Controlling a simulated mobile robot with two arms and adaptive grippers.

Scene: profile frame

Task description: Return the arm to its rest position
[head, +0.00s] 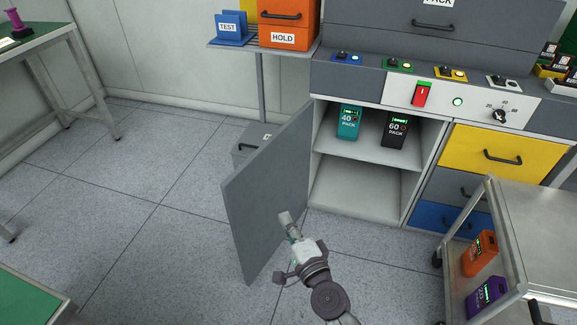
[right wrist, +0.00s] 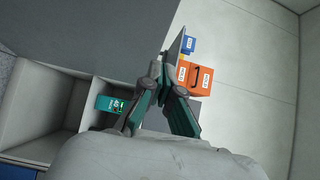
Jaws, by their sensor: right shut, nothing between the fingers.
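My right gripper (head: 287,221) is shut and empty. In the head view it is in front of the lower part of the open grey cabinet door (head: 268,185), overlapping its face near the free room at the cabinet's mouth; I cannot tell whether it touches the door. In the right wrist view the gripper's green fingers come together, with the grey door panel (right wrist: 95,35) at upper left. My left gripper is out of view.
The open cabinet holds a teal pack (head: 348,122) and a black pack (head: 395,129) on its upper shelf (head: 365,150). A trolley (head: 512,235) with orange and purple packs stands at right. An orange HOLD bin (head: 287,22) sits behind the door. Floor at left is clear.

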